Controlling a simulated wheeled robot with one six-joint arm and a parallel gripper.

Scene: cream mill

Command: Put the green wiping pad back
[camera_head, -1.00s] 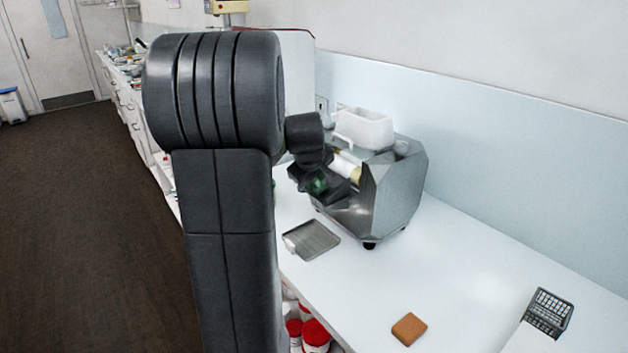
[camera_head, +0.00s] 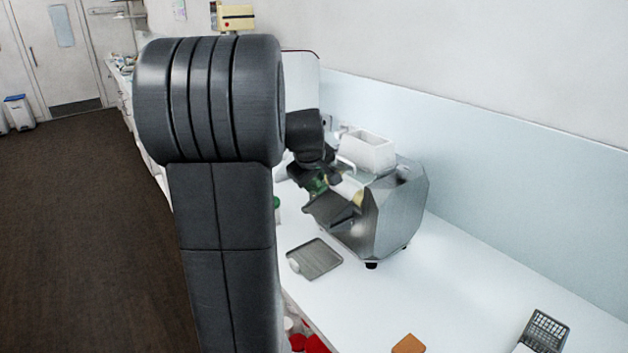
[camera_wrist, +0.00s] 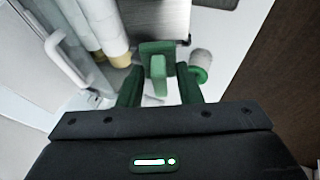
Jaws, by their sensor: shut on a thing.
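The green wiping pad (camera_wrist: 157,50) shows in the wrist view between the green fingers of my gripper (camera_wrist: 158,80), which is shut on it. In the head view my gripper (camera_head: 318,186) is in front of the mill's left side, partly hidden by my own arm, and only a bit of green shows there. The grey metal mill (camera_head: 395,215) stands on the white bench. Its pale rollers (camera_wrist: 103,25) are left of the pad in the wrist view. The pad looks clear of the rollers.
A grey tray (camera_head: 315,259) lies on the bench before the mill. A white box (camera_head: 367,150) sits on the mill's top. A white jar with a green end (camera_wrist: 201,62) is just right of the pad. A brown block (camera_head: 408,344) and a dark basket (camera_head: 544,332) are nearer; bare bench lies between.

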